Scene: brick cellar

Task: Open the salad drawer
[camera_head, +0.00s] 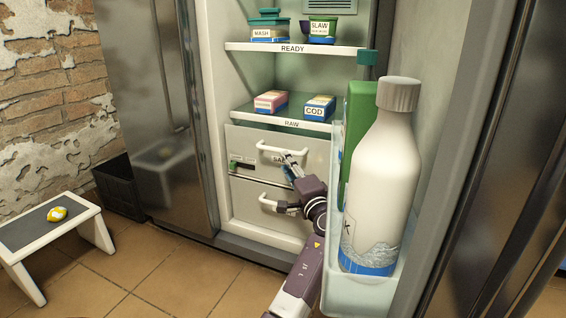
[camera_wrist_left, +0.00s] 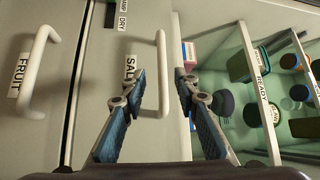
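The salad drawer (camera_head: 318,150) is the upper of two pale drawers in the open fridge. It looks closed, with a white bar handle (camera_head: 272,149); its label is partly hidden by my gripper in the head view. My left gripper (camera_head: 291,165) is at the right part of this handle. In the left wrist view, the fingers of my left gripper (camera_wrist_left: 156,88) are spread, with the salad handle (camera_wrist_left: 162,60) between them in the picture and a gap on each side. I cannot tell whether the fingertips reach around it. My right gripper is not in view.
The fruit drawer (camera_wrist_left: 64,80) is below, with its own handle (camera_wrist_left: 37,65). The open fridge door holds a large white bottle (camera_head: 382,180) close to my left arm. Shelves above hold boxes and tubs. A low stool (camera_head: 78,222) with a yellow item stands left.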

